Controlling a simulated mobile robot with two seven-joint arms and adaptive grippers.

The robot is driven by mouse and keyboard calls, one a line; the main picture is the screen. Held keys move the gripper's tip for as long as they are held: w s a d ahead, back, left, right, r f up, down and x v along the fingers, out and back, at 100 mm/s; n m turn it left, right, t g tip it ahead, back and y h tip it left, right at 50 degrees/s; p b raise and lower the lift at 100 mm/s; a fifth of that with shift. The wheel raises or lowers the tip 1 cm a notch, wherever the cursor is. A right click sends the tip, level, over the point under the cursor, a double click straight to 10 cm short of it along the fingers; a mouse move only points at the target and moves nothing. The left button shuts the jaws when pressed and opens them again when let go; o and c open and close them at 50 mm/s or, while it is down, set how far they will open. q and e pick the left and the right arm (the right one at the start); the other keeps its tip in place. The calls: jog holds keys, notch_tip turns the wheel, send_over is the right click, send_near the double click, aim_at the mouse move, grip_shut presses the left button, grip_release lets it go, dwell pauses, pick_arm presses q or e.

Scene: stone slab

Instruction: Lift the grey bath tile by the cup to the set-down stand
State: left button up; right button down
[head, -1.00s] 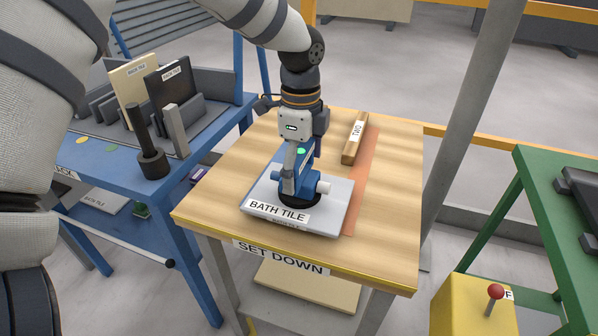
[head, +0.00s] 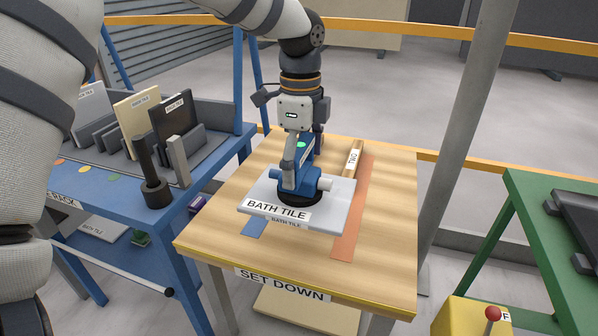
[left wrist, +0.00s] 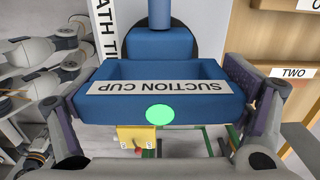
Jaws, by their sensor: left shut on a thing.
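The grey bath tile (head: 334,215), labelled BATH TILE, is over the wooden set-down stand (head: 215,240). It looks level and seems held a little above the top; the exact gap is hard to tell. The blue suction cup (head: 316,184) stands on the tile, its dark pad on the face. My left gripper (head: 298,160) is shut on the cup's blue handle from above. In the left wrist view the handle (left wrist: 160,104), lettered SUCTION CUP, sits between the fingers. My right gripper is not in view.
A wooden bar marked TWO (head: 353,160) lies behind the tile. Orange (head: 350,235) and blue (head: 255,226) strips mark the top. A blue rack (head: 100,200) with several tiles stands left, a green table (head: 530,215) right. A grey post (head: 470,130) rises beside the stand.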

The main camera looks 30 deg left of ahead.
aim_at(301, 145)
pick_arm(q)
jog(key=shift+r, duration=2.55)
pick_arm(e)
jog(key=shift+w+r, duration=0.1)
pick_arm(q)
jog(key=w, duration=0.1)
jog(key=w+b, duration=0.1)
jog(key=w, duration=0.1)
jog(key=w+a+f+b, duration=0.1)
jog(key=shift+w, duration=0.3)
jog(key=shift+w+r, duration=0.1)
jog(key=shift+w, duration=0.15)
jog(key=shift+a+r, duration=0.1)
jog(key=shift+r, duration=0.3)
jog(key=shift+w+a+b, duration=0.2)
jog(key=shift+w+b, duration=0.35)
jog(key=shift+w, duration=0.3)
jog(key=shift+w+a+b, duration=0.2)
jog(key=shift+w+b, duration=0.35)
jog(key=shift+w, duration=0.25)
jog(key=shift+w+a+b, duration=0.2)
jog(key=shift+w+b, duration=0.35)
jog(key=shift+w, duration=0.3)
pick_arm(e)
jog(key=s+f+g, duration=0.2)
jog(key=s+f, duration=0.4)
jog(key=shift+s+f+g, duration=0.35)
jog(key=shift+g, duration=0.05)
